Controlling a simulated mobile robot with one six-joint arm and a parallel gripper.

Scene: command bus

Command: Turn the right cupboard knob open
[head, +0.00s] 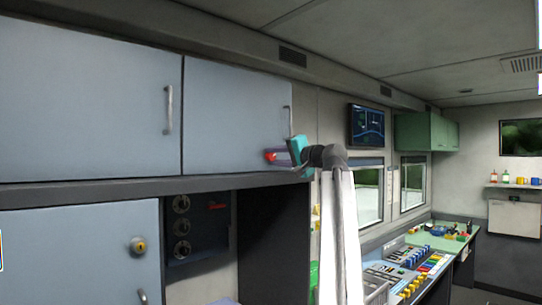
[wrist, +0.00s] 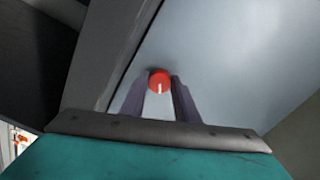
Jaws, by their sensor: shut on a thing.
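The red knob (head: 269,155) is at the lower right corner of the right upper cupboard door (head: 235,110), which looks closed. In the wrist view the knob (wrist: 159,78) is round, with a white mark pointing toward the bottom of the picture. My gripper (head: 280,156) has its purple fingers at the knob, coming from the right in the head view. In the wrist view the fingertips (wrist: 162,84) are on both sides of the knob, and my gripper is shut on it. The knob's far side is hidden.
The left upper cupboard door (head: 90,100) is closed beside it. A dark shelf edge (head: 120,190) runs under both doors. A vertical handle (head: 290,121) is at the right door's right edge, close to my gripper. A control desk (head: 405,270) stands at lower right.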

